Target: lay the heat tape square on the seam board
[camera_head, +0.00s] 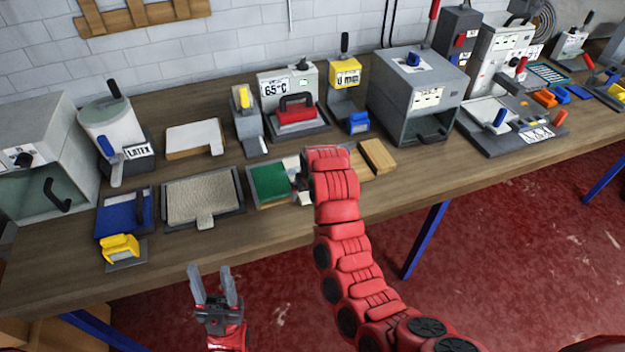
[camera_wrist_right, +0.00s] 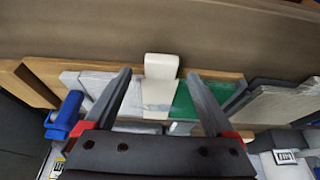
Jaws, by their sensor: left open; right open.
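The seam board (camera_wrist_right: 215,74) is a wooden board at the front of the bench, carrying a green piece (camera_head: 268,183) and a pale grey piece (camera_wrist_right: 88,82). The heat tape appears to be the white tabbed strip (camera_wrist_right: 160,92) between these pieces, its tab towards the bench's front edge. My right gripper (camera_wrist_right: 159,76) is open, with one finger on each side of the strip and gaps to it. In the head view my right arm hides much of the board. My left gripper (camera_head: 213,278) is open and empty, in front of the bench.
A wooden block (camera_head: 378,156) lies right of the board. A tray with a beige mat (camera_head: 202,196) stands left of it. Behind are a red-handled press (camera_head: 296,112) and a small blue-topped item (camera_head: 358,123). A grey box machine (camera_head: 418,95) stands at the back right.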

